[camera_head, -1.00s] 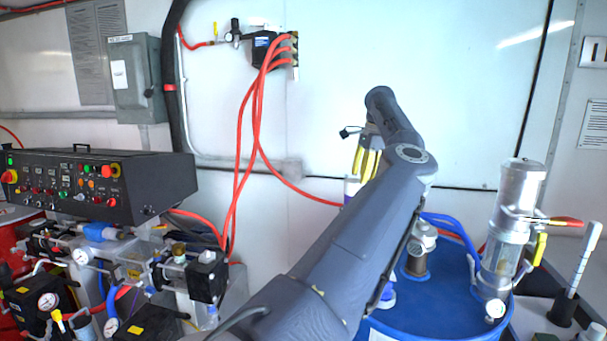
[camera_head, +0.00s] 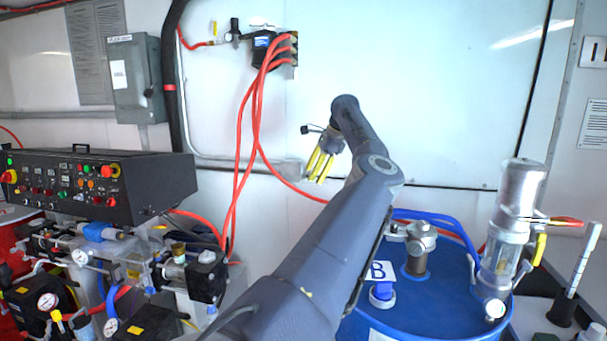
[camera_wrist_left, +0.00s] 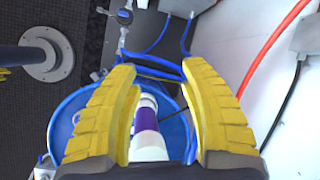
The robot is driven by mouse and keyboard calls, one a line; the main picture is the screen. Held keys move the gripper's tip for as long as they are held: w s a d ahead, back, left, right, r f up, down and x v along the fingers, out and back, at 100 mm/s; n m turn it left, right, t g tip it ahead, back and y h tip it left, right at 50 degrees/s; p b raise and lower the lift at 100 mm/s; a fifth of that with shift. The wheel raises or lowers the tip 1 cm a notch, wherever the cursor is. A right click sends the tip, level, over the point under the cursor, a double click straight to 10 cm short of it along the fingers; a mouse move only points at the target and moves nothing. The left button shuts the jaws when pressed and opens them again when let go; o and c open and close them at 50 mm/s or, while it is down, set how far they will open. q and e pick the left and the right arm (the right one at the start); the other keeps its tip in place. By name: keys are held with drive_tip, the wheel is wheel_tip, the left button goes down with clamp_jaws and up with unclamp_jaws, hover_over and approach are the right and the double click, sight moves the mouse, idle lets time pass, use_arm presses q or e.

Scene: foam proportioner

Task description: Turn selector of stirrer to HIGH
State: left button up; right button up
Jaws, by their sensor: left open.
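My left gripper (camera_head: 319,178) is open, its yellow fingers pointing down in the head view, in front of the white wall and above the blue drum. In the left wrist view its fingers (camera_wrist_left: 157,70) stand apart, and a white and purple cylinder (camera_wrist_left: 147,125) shows between them, over the drum. I cannot tell whether that cylinder is the stirrer or whether the fingers are level with it. In the head view my arm covers that area. No selector marked HIGH can be read. My right gripper is not in view.
The blue drum (camera_head: 440,295) carries metal fittings and a "B" label (camera_head: 381,270). A clear metal cylinder (camera_head: 508,235) stands at its right. A black control box (camera_head: 95,185) with several knobs is at left. Red hoses (camera_head: 245,140) hang on the wall behind.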

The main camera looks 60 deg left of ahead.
use_arm(q)
drive_tip(key=shift+s+a+g, duration=0.3)
drive_tip(key=shift+s+a, duration=0.55)
drive_tip(key=shift+s, duration=0.3)
